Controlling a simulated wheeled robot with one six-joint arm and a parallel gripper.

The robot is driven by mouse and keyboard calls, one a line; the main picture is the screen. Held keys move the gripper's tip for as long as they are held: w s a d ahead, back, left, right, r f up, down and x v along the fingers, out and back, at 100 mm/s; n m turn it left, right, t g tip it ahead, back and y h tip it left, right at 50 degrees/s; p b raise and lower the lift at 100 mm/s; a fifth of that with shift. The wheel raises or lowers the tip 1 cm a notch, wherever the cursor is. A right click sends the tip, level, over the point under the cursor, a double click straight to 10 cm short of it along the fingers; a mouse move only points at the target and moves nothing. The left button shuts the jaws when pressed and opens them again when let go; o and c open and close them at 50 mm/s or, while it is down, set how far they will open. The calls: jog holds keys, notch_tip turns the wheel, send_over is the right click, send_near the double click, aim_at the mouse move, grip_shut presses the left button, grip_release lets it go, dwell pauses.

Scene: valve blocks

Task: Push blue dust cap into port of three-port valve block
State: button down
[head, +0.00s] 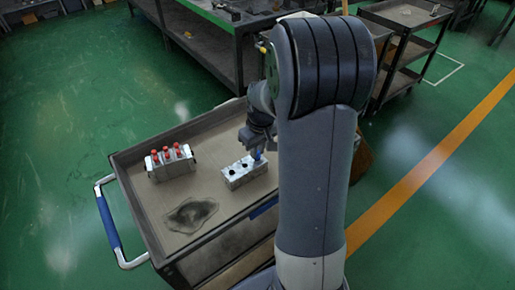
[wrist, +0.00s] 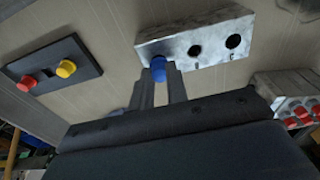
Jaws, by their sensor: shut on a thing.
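The three-port valve block (head: 243,172) is a silver metal block on the cart top. In the wrist view the block (wrist: 215,40) shows two open dark ports, at its middle and right. My gripper (wrist: 161,76) is shut on the blue dust cap (wrist: 158,66), its two fingers on either side of it. The cap is at the left end of the block, where the third port is hidden. I cannot tell how deep the cap sits. In the head view my gripper (head: 258,151) points down over the block's far right end, with a bit of blue showing.
A second metal block with several red caps (head: 170,161) stands on the cart to the left. A black plate (wrist: 50,72) with one red and one yellow cap lies left in the wrist view. A dark patch (head: 190,215) marks the cart top (head: 215,190), otherwise fairly clear nearby.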

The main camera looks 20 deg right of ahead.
jog(key=shift+f+b, duration=0.35)
jog(key=shift+f, duration=0.15)
jog(key=c, duration=1.3)
grip_release()
notch_tip(320, 180, up, 11)
jog(key=s+p, duration=0.1)
jog(key=shift+s, duration=0.15)
jog(key=shift+d+f, duration=0.1)
jog(key=shift+f, duration=0.1)
jog(key=f, duration=0.7)
jog(key=w+f+b, duration=0.1)
jog(key=f, duration=0.2)
jog(key=shift+w+f, duration=0.1)
jog(key=shift+f, duration=0.2)
jog(key=shift+r, duration=0.3)
